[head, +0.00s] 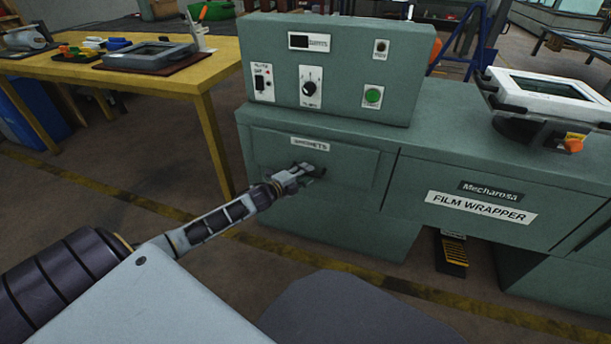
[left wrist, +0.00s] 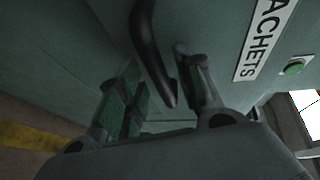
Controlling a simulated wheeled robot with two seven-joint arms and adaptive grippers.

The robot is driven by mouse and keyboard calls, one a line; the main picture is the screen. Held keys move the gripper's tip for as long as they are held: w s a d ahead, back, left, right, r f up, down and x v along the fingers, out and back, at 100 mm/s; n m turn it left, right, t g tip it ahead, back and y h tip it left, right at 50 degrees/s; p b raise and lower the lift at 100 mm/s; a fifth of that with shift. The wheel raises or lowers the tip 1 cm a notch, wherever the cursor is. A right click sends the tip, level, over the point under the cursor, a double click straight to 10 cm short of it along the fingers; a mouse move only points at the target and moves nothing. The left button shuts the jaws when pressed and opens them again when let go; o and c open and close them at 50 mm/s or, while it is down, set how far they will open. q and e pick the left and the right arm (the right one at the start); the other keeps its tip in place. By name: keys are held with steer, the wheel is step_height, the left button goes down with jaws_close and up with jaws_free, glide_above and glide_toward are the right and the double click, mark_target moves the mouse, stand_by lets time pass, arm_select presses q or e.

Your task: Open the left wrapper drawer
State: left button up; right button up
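The left wrapper drawer (head: 350,165) is a green front panel with a "SACHETS" label, set flush in the film wrapper under the control box. Its dark handle (head: 319,174) is partly hidden by my left gripper (head: 303,174). In the left wrist view the curved black handle (left wrist: 152,50) reaches down between the two fingers of my left gripper (left wrist: 160,95). The fingers stand apart, with visible gaps to the handle, so the gripper is open around it. My right gripper is in neither view.
The control box (head: 340,65) with a knob and green button stands above the drawer. A yellow table (head: 215,75) is at the left. A framed device (head: 545,95) sits on the wrapper at the right. A pedal (head: 453,252) lies below.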

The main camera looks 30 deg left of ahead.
arm_select(q)
steer(key=shift+w, duration=0.3)
jaws_close()
stand_by(0.3)
